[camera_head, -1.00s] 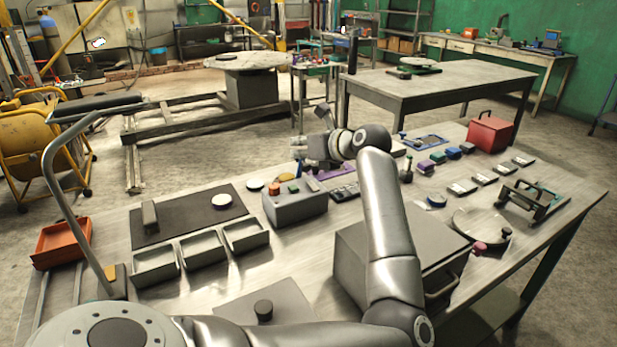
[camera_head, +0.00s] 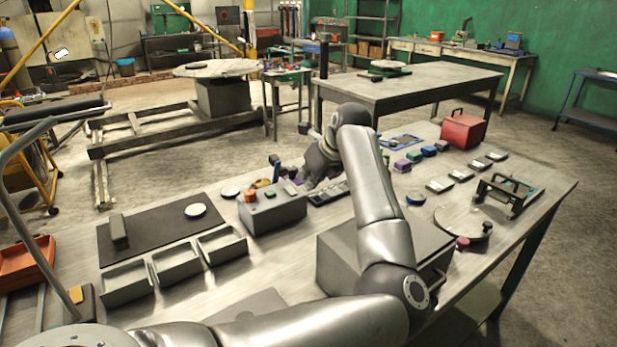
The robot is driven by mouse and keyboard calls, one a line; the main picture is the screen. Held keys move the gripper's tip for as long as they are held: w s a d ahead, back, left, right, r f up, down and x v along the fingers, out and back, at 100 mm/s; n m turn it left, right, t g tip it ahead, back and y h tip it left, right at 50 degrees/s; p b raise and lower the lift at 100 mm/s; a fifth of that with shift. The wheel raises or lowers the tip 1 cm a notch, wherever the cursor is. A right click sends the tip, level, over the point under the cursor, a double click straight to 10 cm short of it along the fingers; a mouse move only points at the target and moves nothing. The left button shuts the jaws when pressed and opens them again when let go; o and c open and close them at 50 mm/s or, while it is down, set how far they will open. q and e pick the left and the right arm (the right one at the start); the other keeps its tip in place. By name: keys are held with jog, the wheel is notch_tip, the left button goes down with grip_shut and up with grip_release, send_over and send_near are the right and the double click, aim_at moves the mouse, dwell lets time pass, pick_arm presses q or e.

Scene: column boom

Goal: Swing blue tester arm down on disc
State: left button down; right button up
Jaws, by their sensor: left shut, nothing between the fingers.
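My left gripper (camera_head: 313,178) is at the far side of the bench, behind the grey button box, pointing down and left. It is shut and looks empty; its fingertips are partly hard to make out. A small upright blue part (camera_head: 275,170) stands just left of it, perhaps the blue tester arm, with a purple piece (camera_head: 294,181) beside it. I cannot tell whether the gripper touches either. A pale disc (camera_head: 230,191) lies left of the button box, and a white disc (camera_head: 195,210) lies on the dark mat. No disc is clearly visible under the blue part. My right gripper is not in view.
The grey button box (camera_head: 272,212) stands in front of the gripper. Three open trays (camera_head: 172,268) and a dark mat (camera_head: 150,240) are to the left. A large grey box (camera_head: 335,255) is under my arm. Small blocks, a round plate (camera_head: 452,218) and a red box (camera_head: 463,131) are right.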

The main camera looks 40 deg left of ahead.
aim_at(276, 174)
pick_arm(q)
jog(key=b+x, duration=0.2)
jog(key=x, duration=0.4)
jog(key=shift+a+f, duration=0.1)
jog(key=shift+f, duration=0.2)
jog(key=a, duration=0.1)
jog(key=a+p, duration=0.1)
jog(key=w+a+r, duration=0.1)
jog(key=shift+p, duration=0.35)
jog(key=shift+a+r, duration=0.15)
jog(key=shift+a, duration=0.35)
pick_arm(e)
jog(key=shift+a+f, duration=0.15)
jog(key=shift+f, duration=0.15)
pick_arm(q)
jog(key=shift+w, duration=0.1)
jog(key=shift+a+r, duration=0.1)
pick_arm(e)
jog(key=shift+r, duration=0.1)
